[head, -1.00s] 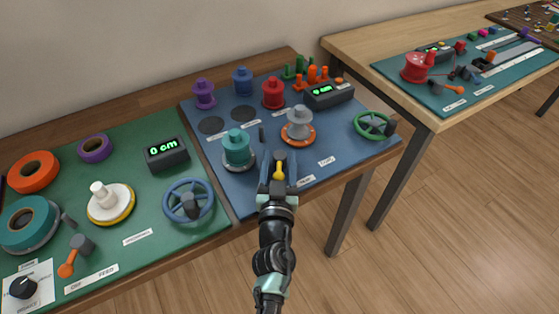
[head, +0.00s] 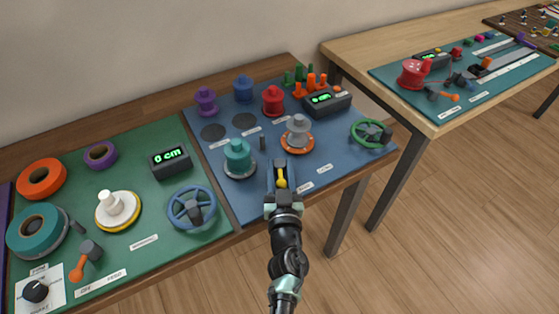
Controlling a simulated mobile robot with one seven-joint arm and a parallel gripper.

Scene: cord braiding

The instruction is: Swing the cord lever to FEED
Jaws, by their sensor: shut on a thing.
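My gripper (head: 281,170) is over the front part of the blue mat (head: 222,190), in the middle of the picture. Its two dark fingers are shut on a lever with a yellow handle (head: 281,179), which shows between them. The lever's pivot is mostly hidden by the gripper. Two small white labels lie to the right of the lever, a nearer one (head: 308,186) and a farther one (head: 325,168); their print is too small to read surely.
A teal spool (head: 238,158) stands left of my gripper and a grey spool on an orange base (head: 298,134) behind it. A green handwheel (head: 370,133) is at the right. A green mat (head: 130,170) with an orange lever (head: 78,270) and blue handwheel (head: 191,208) is left.

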